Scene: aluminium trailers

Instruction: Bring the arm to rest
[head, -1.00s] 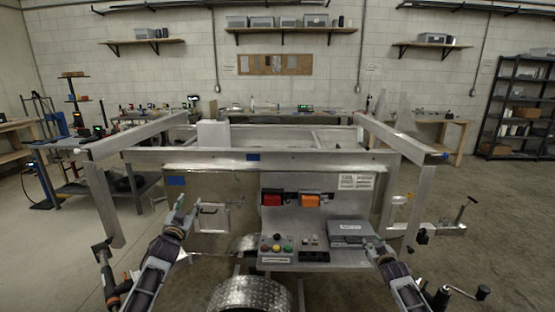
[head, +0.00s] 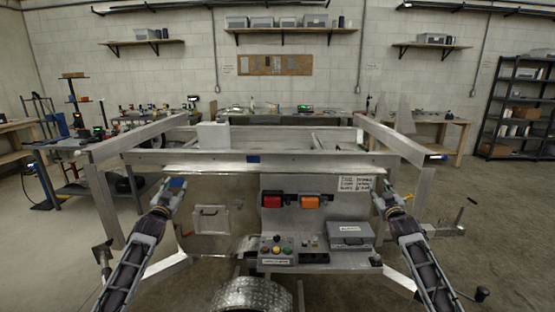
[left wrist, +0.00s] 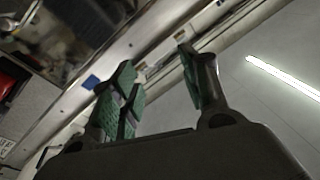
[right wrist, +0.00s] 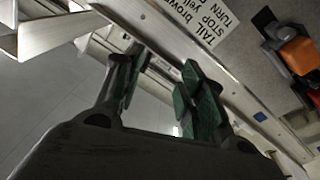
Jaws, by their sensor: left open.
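My left gripper (head: 173,184) is raised in front of the left part of the trailer's front panel. In the left wrist view its two green-padded fingers (left wrist: 158,85) stand apart with nothing between them. My right gripper (head: 383,188) is raised at the right end of the panel, just right of the white sign (head: 355,184). In the right wrist view its green-padded fingers (right wrist: 160,88) also stand apart and the gap is empty. The sign shows in that view too (right wrist: 205,22). The aluminium trailer (head: 215,156) spans the middle.
A grey case (head: 350,238) and a button box (head: 276,248) sit on the ledge below the red (head: 272,201) and orange (head: 310,202) blocks. A handled hatch (head: 210,220) is at the left. A diamond-plate fender (head: 252,293) is low in front. Open floor lies at both sides.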

